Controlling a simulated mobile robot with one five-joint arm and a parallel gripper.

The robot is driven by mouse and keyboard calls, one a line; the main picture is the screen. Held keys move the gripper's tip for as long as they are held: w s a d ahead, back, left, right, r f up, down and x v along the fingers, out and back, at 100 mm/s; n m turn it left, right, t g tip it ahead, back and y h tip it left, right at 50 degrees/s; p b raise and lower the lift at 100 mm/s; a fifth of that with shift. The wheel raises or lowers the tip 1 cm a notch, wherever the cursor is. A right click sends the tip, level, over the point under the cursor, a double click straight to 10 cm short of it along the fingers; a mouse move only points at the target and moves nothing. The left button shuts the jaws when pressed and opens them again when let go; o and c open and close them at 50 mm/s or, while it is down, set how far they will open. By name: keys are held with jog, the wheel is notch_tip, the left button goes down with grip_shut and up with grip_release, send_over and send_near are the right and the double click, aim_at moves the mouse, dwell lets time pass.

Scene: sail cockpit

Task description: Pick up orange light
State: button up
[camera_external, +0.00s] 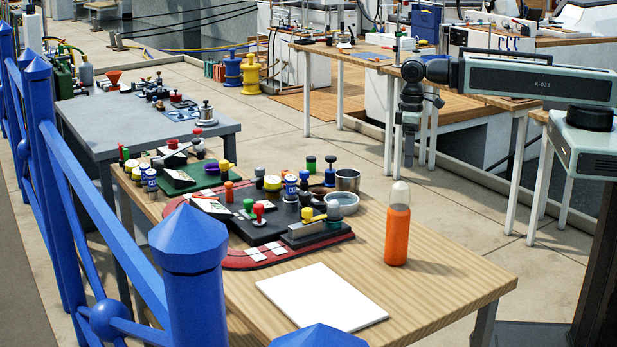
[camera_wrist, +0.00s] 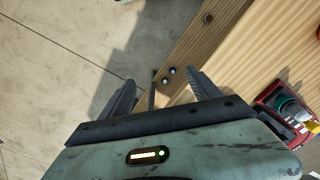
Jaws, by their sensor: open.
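The orange light (camera_external: 398,230) is an upright orange cylinder with a clear rounded top. It stands on the wooden table (camera_external: 455,277) near its right side in the external view. My gripper (camera_external: 409,160) hangs pointing down above and behind the orange light, apart from it. In the wrist view my gripper (camera_wrist: 160,92) shows two dark fingers spread apart with nothing between them, over the table's edge and the floor. The orange light is not visible in the wrist view.
A white sheet (camera_external: 322,296) lies at the table's front. A red and black panel (camera_external: 290,245) with several coloured knobs stands left of the light, beside metal cups (camera_external: 347,181). A blue railing (camera_external: 190,260) runs along the left. The table's right front is clear.

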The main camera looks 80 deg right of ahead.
jog(key=n+y+b, duration=1.4)
jog(key=n+b, duration=0.3)
jog(key=n, duration=0.1)
send_near(397, 237)
jog(key=a, duration=0.2)
jog(key=shift+a+f, duration=0.2)
jog(key=shift+a, duration=0.05)
jog(key=shift+h, duration=0.3)
jog(key=b+x, duration=0.3)
jog(key=x, duration=0.4)
jog(key=shift+a+f, duration=0.25)
jog(key=shift+a, duration=0.1)
jog(key=shift+d+r, duration=0.1)
grip_shut()
